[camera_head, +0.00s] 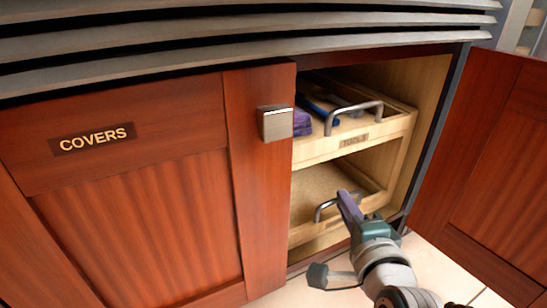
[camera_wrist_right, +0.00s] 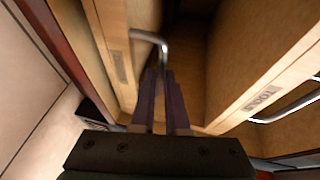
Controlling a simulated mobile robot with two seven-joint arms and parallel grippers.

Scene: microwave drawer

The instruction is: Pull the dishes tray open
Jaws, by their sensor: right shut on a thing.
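The lower wooden tray (camera_head: 309,230) sits low in the open cabinet, below a tray labelled TOOLS. It has a metal bar handle (camera_head: 318,212) on its front, also seen in the right wrist view (camera_wrist_right: 150,37). I see no readable "dishes" label; a small plate (camera_wrist_right: 119,66) on its front is unreadable in the right wrist view. My right gripper (camera_head: 347,201) reaches in from the lower right, its purple fingers shut on the handle; in the right wrist view the fingers (camera_wrist_right: 164,85) hide one end of the bar. My left gripper is out of view.
The upper tray (camera_head: 352,146) holds a purple item (camera_head: 302,122) and blue tools. A closed COVERS door (camera_head: 140,200) with a square metal knob (camera_head: 277,123) stands on the left. The right door (camera_head: 497,160) is swung open. Tiled floor (camera_head: 440,262) shows in front.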

